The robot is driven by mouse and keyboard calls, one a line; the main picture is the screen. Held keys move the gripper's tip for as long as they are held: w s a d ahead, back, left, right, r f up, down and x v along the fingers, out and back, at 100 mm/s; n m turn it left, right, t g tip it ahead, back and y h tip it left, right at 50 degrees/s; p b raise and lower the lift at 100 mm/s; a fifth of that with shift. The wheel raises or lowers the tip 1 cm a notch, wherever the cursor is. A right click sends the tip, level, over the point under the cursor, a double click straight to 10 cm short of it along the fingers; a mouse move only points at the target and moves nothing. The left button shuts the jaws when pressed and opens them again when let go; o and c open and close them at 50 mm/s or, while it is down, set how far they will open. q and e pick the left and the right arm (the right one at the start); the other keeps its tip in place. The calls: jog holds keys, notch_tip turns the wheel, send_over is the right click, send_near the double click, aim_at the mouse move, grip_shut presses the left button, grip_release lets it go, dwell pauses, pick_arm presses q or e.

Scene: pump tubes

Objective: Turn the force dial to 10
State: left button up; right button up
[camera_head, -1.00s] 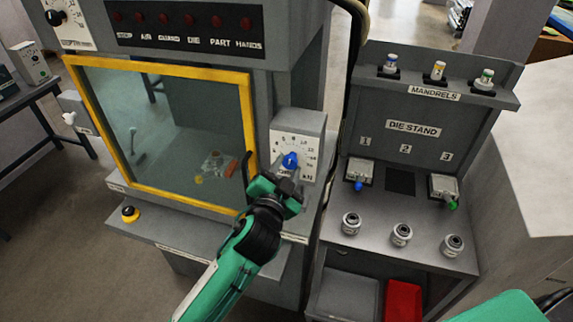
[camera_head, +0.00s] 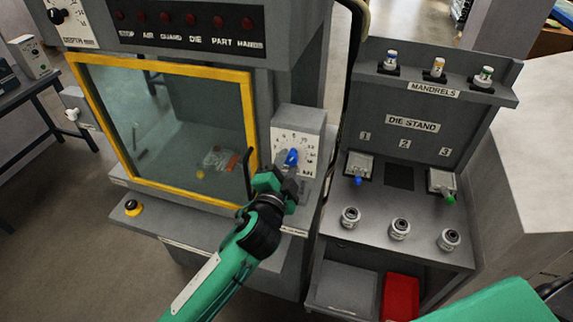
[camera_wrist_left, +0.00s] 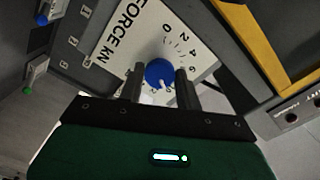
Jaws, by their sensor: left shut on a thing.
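The force dial is a white-faced box (camera_head: 298,136) with a blue knob (camera_head: 291,157), on the right side of the machine front. The left wrist view shows the blue knob (camera_wrist_left: 158,72) on a plate marked FORCE kN (camera_wrist_left: 127,28), with 0, 2, 4 and 6 readable; the higher numbers are hidden by my fingers. A small white mark on the knob points down toward my gripper in that view. My left gripper (camera_head: 285,177) is shut on the knob, one finger on each side (camera_wrist_left: 157,84). My right gripper is out of view; only green arm parts show at bottom right.
A yellow-framed glass guard with a dark handle (camera_head: 246,172) is just left of my left gripper. The die stand (camera_head: 413,128) with mandrels, dies and several metal rings stands to the right. A red bin (camera_head: 401,298) sits below it.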

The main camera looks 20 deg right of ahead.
pick_arm(q)
jog(key=o, duration=1)
jog(key=shift+s, duration=0.1)
jog(key=shift+s+a+f, duration=0.1)
jog(key=shift+s+a, duration=0.15)
jog(key=shift+s, duration=0.05)
jog(key=shift+b+v, duration=2.35)
jog(key=shift+v, duration=4.1)
